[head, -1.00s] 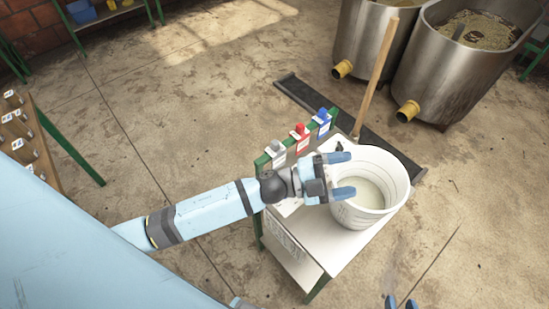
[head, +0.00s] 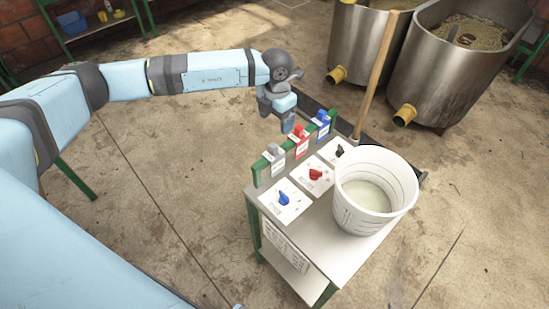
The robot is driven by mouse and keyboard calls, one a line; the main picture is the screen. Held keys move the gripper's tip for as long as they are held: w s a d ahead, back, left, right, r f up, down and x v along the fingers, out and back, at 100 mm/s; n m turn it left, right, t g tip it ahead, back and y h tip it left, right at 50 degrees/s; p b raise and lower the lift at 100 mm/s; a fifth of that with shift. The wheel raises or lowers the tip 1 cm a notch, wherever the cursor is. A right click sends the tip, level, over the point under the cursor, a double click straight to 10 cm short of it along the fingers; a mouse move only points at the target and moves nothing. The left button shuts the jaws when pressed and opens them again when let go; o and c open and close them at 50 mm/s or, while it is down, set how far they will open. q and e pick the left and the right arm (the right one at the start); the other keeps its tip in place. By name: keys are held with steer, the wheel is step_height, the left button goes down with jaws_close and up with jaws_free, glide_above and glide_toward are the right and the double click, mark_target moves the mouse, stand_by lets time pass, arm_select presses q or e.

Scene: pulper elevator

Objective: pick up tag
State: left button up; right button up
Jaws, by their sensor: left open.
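Three tags hang on a green rail along the back of a small white table (head: 325,262): a grey one (head: 274,158), a red one (head: 300,140) and a blue one (head: 322,124). My left gripper (head: 288,121) points down just behind and above the red tag, close to the rail. It is open, with nothing seen between its fingers. Its fingers overlap in this view, and I cannot tell if they touch the tag. White plates with a blue knob (head: 284,198), a red knob (head: 315,174) and a black knob (head: 339,152) lie on the table. My right gripper is out of view.
A white bucket (head: 347,205) with pale liquid stands on the table's right side. A wooden pole (head: 377,80) rises behind it. Two steel tanks (head: 450,85) with yellow outlets stand at the back right. Floor left of the table is clear.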

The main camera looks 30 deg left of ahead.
mark_target(273, 145)
arm_select(q)
step_height(273, 145, down, 8)
steer(key=shift+r+p, duration=0.1)
steer(key=shift+p, duration=0.3)
steer(key=f, duration=0.3)
steer(key=f+p, duration=0.1)
steer(key=f, duration=0.1)
steer(key=shift+s+a, duration=0.2)
steer(key=shift+s, duration=0.2)
steer(key=shift+f, duration=0.25)
steer(key=c, duration=1)
steer(key=shift+r, duration=0.1)
step_height(273, 145, up, 20)
steer(key=b, duration=0.2)
